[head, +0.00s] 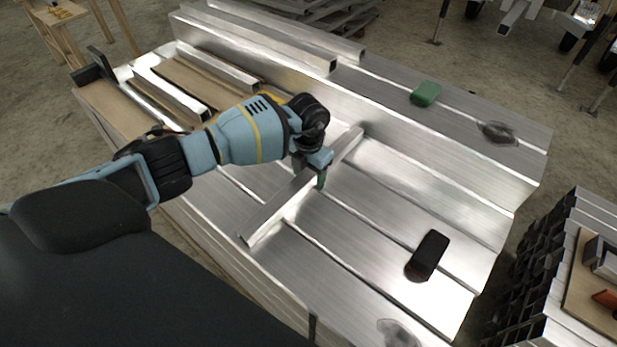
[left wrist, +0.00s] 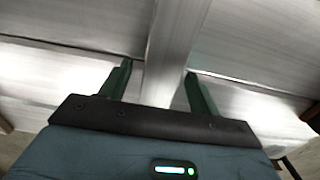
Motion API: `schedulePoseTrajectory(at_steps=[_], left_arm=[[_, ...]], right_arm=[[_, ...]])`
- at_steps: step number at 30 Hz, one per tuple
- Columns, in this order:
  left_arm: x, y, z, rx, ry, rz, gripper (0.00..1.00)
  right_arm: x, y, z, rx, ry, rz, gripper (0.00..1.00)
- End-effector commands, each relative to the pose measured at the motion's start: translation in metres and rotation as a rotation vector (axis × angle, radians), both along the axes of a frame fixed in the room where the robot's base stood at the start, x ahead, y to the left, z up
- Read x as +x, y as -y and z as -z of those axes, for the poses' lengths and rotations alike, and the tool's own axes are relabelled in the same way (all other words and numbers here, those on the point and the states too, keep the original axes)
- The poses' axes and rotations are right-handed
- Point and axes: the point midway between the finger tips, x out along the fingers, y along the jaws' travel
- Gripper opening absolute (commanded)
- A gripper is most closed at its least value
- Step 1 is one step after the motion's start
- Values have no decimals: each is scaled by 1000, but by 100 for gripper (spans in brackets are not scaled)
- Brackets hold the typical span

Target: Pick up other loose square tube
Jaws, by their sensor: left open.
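In the left wrist view the tube (left wrist: 174,50) runs between the two open green fingers of the gripper (left wrist: 158,80), with gaps on both sides. The arm hides part of the tube's surroundings. My right gripper is not in view.
Other square tubes (head: 172,97) lie at the left end beside brown boards. A long tube (head: 262,43) lies on the raised back ledge. A crate-like stack (head: 560,250) stands at the right.

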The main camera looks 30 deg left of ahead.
Motion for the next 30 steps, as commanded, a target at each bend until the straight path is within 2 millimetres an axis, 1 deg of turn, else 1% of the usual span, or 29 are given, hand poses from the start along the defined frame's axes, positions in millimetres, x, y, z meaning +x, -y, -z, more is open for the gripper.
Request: schedulePoseTrajectory(at_steps=[2,15,16,25,28,30], left_arm=[[0,0,0,0,0,0,60],[0,0,0,0,0,0,3],[0,0,0,0,0,0,0],[1,0,-3,0,2,0,0],[1,0,-8,0,3,1,0],[1,-1,-15,0,4,0,0]], right_arm=[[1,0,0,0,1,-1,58],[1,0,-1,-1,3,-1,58],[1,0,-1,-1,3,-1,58],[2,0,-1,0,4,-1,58],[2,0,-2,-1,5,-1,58],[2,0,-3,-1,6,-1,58]])
